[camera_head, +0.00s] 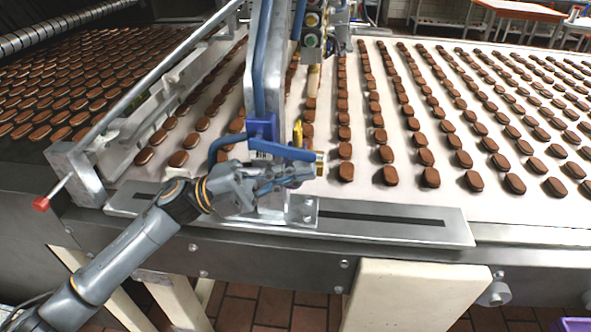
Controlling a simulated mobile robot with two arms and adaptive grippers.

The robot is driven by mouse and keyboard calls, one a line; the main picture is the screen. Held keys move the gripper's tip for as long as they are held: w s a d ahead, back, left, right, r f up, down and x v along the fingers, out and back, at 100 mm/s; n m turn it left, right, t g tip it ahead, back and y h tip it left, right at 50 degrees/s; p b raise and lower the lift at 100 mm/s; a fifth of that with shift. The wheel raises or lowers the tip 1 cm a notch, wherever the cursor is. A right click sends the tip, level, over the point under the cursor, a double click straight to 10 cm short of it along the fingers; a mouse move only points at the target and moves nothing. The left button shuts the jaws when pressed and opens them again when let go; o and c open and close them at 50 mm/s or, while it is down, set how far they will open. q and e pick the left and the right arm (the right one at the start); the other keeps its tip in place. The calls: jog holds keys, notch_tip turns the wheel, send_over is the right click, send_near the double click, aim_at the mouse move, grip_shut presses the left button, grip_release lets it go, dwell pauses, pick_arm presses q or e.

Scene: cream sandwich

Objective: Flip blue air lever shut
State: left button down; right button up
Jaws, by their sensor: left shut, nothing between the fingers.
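The blue air lever (285,150) is a blue bar on the upright metal post at the near edge of the conveyor. It lies nearly level, pointing right and slightly down, beside brass fittings (298,132). My left gripper (304,172) comes in from the left and is shut and empty. Its fingers are just below the lever in the picture; I cannot tell whether they touch it. The gripper and wrist hide the lower part of the post. My right gripper is not in view.
A blue hose (216,150) curves left of the post. Rows of brown biscuits (431,178) lie on the pale belt. A slotted metal plate (430,226) runs along the front edge. A metal guide rail with a red-tipped rod (41,204) stands at left.

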pick_arm(q)
jog(key=v, duration=0.7)
jog(key=shift+a, duration=0.25)
jog(key=shift+f, duration=0.2)
